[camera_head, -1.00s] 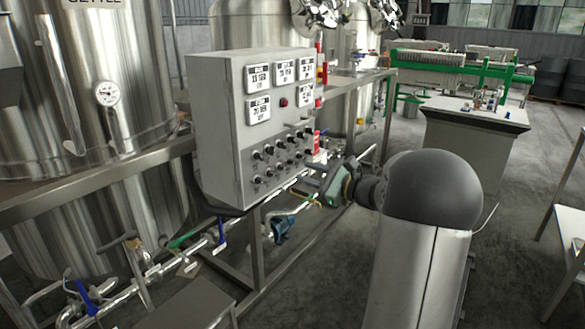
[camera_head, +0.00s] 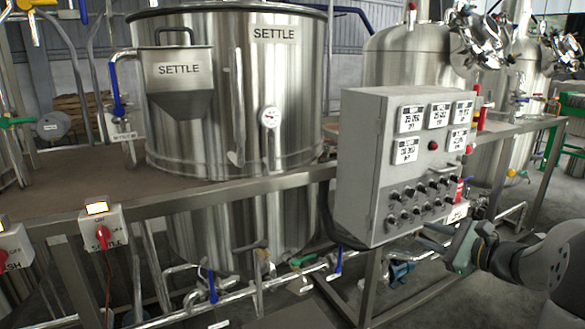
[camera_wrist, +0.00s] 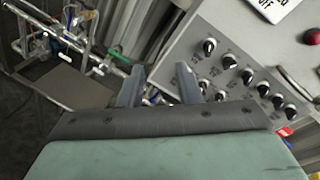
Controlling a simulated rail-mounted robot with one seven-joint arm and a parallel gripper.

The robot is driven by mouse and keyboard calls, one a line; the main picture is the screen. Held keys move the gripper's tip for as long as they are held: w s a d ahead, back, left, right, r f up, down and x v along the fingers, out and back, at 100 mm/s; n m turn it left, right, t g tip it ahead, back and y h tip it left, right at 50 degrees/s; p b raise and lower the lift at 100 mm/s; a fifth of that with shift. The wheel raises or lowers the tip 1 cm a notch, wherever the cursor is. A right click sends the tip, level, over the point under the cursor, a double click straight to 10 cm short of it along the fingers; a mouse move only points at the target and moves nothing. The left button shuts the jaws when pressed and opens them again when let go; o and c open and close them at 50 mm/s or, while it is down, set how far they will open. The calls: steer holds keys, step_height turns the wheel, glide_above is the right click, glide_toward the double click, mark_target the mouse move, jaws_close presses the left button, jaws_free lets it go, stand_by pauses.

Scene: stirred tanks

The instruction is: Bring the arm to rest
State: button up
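My gripper (camera_head: 428,236) is at the right in the head view, with a green and grey body, beside the lower right corner of the grey control box. In the wrist view its two grey fingers (camera_wrist: 160,84) stand apart with nothing between them. The gripper is open and empty. The arm reaches in from the right edge of the head view. The control box (camera_head: 362,165) has several white displays and rows of black knobs (camera_wrist: 228,61). I cannot tell the exact gap between gripper and box.
A steel tank marked SETTLE (camera_head: 285,100) stands left of the control box. A steel rail frame (camera_head: 200,200) runs across the front. Pipes and valves with blue handles (camera_head: 212,287) lie below. Switch boxes with red knobs (camera_head: 103,235) are at the left.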

steer(key=s+a+n+g+h+p, duration=0.1)
steer(key=s+a+n+g+p, duration=0.45)
steer(key=a, duration=0.55)
steer(key=s+a+n+g+p, duration=0.2)
steer(key=s+a+n+g, duration=0.4)
steer(key=s+a, duration=0.4)
steer(key=s+n+g+h+p, duration=0.1)
steer(key=s+n+h+p, duration=0.4)
steer(key=s+n, duration=0.6)
steer(key=s+h, duration=0.2)
steer(key=shift+a+r+g+h, duration=0.2)
steer(key=shift+g+h, duration=0.1)
steer(key=shift+g, duration=0.05)
